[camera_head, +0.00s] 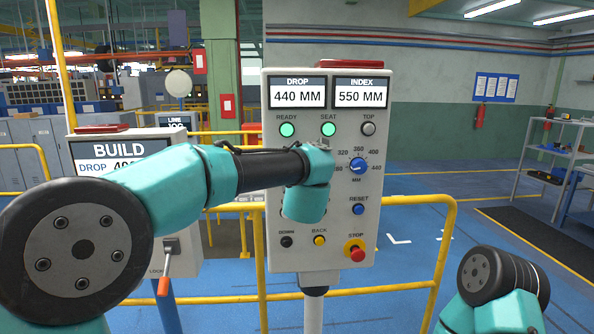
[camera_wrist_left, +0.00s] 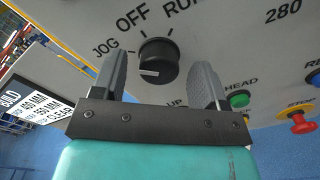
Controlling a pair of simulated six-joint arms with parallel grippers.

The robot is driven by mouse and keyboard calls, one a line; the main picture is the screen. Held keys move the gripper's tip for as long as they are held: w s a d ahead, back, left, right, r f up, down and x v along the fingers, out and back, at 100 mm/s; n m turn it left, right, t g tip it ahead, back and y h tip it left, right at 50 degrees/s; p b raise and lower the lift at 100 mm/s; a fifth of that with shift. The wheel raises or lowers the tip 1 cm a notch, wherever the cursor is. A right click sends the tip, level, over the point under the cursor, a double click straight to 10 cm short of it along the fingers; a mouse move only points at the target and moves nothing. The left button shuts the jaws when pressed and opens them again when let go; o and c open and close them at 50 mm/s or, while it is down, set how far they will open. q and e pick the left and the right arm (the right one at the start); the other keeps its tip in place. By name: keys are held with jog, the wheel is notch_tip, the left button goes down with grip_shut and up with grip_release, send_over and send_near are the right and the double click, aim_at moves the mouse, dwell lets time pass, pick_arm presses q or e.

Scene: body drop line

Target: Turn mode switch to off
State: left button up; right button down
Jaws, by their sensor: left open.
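The mode switch is a black round knob (camera_wrist_left: 157,60) on the grey control panel (camera_head: 280,258), with JOG, OFF and RUN printed around it. A white line on the knob points left in the left wrist view, and JOG is the label nearest that end. My left gripper (camera_wrist_left: 160,64) is open, with one finger on each side of the knob. I cannot tell whether the fingers touch it. In the head view my left arm's wrist hides the knob and the jaws. Only a link of my right arm shows at the lower right; its gripper is out of view.
The panel also carries a blue MM selector (camera_head: 358,166), a blue RESET button (camera_head: 358,209) and a red STOP button (camera_head: 355,252). A BUILD box (camera_head: 184,205) with an orange-tipped lever stands left. A yellow rail (camera_head: 440,262) passes behind the panel.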

pick_arm(q)
jog(key=shift+w+a, duration=0.1)
jog(key=shift+w, duration=0.55)
jog(key=c, duration=0.9)
jog(key=shift+m, duration=0.5)
jog(key=m, duration=0.9)
jog(key=shift+f, duration=0.15)
